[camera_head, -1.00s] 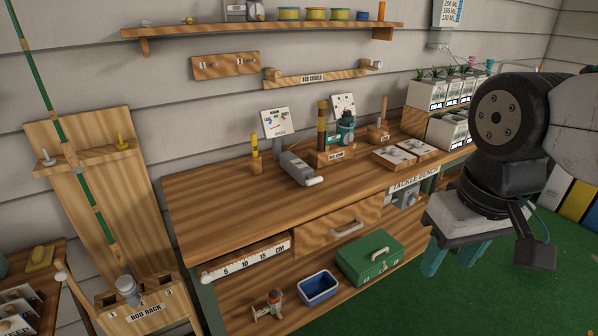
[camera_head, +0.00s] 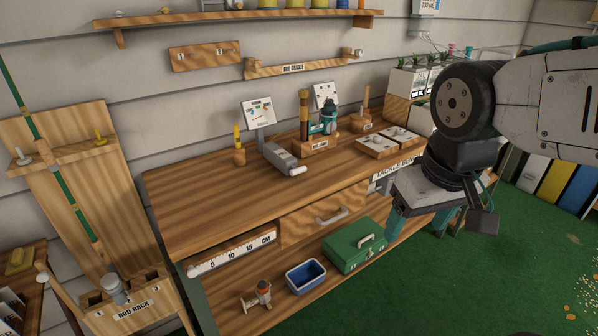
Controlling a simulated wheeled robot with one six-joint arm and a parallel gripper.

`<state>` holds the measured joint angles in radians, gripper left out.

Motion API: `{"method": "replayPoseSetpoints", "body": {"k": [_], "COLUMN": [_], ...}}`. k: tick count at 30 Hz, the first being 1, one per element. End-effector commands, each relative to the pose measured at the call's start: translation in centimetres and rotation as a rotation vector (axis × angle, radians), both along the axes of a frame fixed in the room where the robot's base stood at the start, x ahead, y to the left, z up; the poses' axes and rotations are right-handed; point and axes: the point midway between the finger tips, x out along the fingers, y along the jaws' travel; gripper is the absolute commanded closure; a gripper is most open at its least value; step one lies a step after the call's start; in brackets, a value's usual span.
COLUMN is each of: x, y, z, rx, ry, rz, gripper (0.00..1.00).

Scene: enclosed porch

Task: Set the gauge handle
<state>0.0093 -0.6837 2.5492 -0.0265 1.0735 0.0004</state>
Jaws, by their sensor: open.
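A grey device (camera_head: 279,156) lies on the workbench, with a pale rounded handle (camera_head: 298,171) at its front right end. A white gauge card (camera_head: 258,112) with coloured marks stands on a post behind it; its markings are too small to read. My gripper (camera_head: 420,224) hangs at the right with its teal fingers pointing down. It is open and empty, in front of the bench's right part and well apart from the handle. My arm hides part of the bench's right end.
A reel stand (camera_head: 315,145) stands just right of the grey device, and a yellow-topped peg (camera_head: 238,150) stands left of it. Two shallow trays (camera_head: 377,147) lie farther right. The bench top (camera_head: 200,195) is clear at the left front. A green tackle box (camera_head: 355,245) is below.

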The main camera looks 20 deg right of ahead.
Motion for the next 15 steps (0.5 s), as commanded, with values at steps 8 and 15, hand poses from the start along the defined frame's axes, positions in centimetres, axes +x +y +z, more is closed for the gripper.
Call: {"method": "replayPoseSetpoints", "body": {"k": [8, 15], "x": [15.4, 26.6], "y": [-1.3, -0.6], "z": [-3.6, -7.2], "rx": [-0.065, -0.054], "ry": [-0.333, -0.653], "rz": [0.053, 0.151], "gripper": [0.31, 0.31]}}
